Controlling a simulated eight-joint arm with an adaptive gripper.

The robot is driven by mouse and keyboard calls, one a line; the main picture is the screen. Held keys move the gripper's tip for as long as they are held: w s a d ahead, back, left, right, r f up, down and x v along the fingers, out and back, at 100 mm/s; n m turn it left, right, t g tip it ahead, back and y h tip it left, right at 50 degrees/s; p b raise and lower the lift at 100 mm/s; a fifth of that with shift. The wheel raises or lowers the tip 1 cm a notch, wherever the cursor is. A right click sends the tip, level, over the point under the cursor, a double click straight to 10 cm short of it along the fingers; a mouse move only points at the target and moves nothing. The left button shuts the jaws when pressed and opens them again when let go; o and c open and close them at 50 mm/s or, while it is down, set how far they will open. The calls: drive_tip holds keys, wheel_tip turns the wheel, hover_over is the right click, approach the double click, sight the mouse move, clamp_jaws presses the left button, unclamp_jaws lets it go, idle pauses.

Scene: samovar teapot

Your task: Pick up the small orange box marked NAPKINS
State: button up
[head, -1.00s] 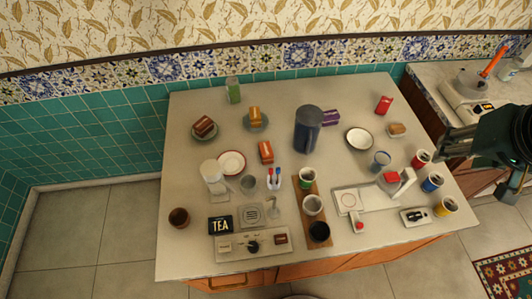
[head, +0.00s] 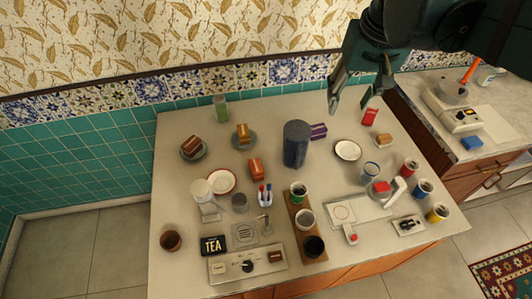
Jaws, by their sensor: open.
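A small orange box (head: 256,169) stands on the table (head: 180,260) left of centre, beside a red-rimmed plate. Its marking is too small to read. My gripper (head: 357,104) is at the upper right, pointing down with its fingers spread and nothing between them. It shows above the far right part of the table, well to the right of and behind the orange box in the picture, apart from it.
A tall dark blue canister (head: 296,144) stands between the orange box and my gripper, with a purple box (head: 318,131) beside it. The red-rimmed plate (head: 220,181), a cake saucer (head: 242,141) and a pen cup (head: 265,196) are near the orange box.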

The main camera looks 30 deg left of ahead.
drive_tip(key=s+a+f+n+g, duration=0.1)
drive_tip(key=s+a+f+n, duration=0.1)
drive_tip(key=a, duration=1.1)
drive_tip(key=n+g+h, duration=0.1)
drive_tip(key=n, duration=0.1)
hover_over(255, 165)
wheel_tip(255, 165, down, 31)
drive_tip(key=shift+w+f, duration=0.15)
drive_tip(key=shift+f, duration=0.3)
drive_tip(key=shift+f, duration=0.1)
drive_tip(key=shift+f, duration=1.2)
drive_tip(key=shift+f, duration=0.1)
drive_tip(key=shift+f+b, duration=0.6)
drive_tip(key=shift+f, duration=1.9)
